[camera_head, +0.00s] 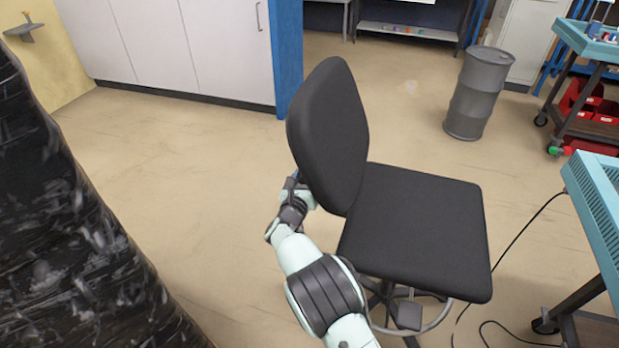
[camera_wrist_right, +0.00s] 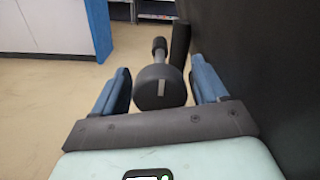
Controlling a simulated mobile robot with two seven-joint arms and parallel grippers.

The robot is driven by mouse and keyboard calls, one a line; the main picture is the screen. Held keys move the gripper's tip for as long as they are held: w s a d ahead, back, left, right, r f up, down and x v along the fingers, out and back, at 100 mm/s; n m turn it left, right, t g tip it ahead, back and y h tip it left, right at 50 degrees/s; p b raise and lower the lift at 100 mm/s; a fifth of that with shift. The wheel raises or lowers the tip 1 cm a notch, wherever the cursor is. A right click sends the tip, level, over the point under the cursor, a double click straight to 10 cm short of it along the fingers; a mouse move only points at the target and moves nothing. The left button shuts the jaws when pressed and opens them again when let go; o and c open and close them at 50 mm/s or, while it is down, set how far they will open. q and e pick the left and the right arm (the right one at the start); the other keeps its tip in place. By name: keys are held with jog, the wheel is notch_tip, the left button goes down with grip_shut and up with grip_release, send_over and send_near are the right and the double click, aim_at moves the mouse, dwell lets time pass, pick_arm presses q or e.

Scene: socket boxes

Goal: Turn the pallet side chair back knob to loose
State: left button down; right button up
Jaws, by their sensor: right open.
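The black chair (camera_head: 415,225) stands mid-floor with its upright back (camera_head: 328,135) at the left of the seat. In the right wrist view, the chair back (camera_wrist_right: 285,70) fills the right side as a dark panel. The dark round knob (camera_wrist_right: 160,90), with a pale upright mark on its face, sits between the two blue fingers of my right gripper (camera_wrist_right: 160,78). The gripper is open, with gaps visible on both sides of the knob. In the head view, my right gripper (camera_head: 292,188) is beside the chair back; its fingertips and the knob are hidden. My left gripper is not in view.
A tall stack in black wrap (camera_head: 80,220) stands at the left. A grey barrel (camera_head: 478,92) stands behind the chair. A teal-topped table (camera_head: 597,205) and a cart (camera_head: 590,45) are at the right. Black cables lie on the floor. Floor between stack and chair is clear.

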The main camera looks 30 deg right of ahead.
jog(key=shift+w+d, duration=0.15)
jog(key=shift+d, duration=0.05)
jog(key=c, duration=1)
jog(key=shift+c, duration=0.2)
